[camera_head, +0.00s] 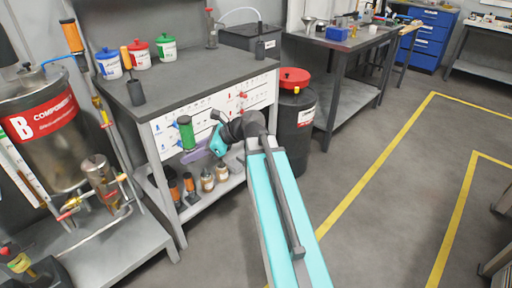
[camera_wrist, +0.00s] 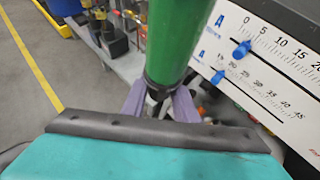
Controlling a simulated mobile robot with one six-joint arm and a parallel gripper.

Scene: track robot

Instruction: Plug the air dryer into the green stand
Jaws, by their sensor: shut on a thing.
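A green cylinder with a dark lower collar, which I take to be the air dryer, stands upright in my gripper (camera_head: 189,154). The air dryer (camera_head: 186,132) is in front of the white panel of the workbench. In the wrist view the air dryer (camera_wrist: 178,38) fills the top middle, its upper end cut off. The purple fingers of my gripper (camera_wrist: 160,102) are shut around its dark lower part. I cannot make out a green stand for sure in either view.
The white panel (camera_head: 166,140) has scales and blue and red sliders, close behind the air dryer. Below, the shelf holds orange-topped cylinders (camera_head: 189,183) and jars (camera_head: 208,181). The grey benchtop (camera_head: 185,82) carries several lidded cups. A black barrel (camera_head: 293,128) stands to the right.

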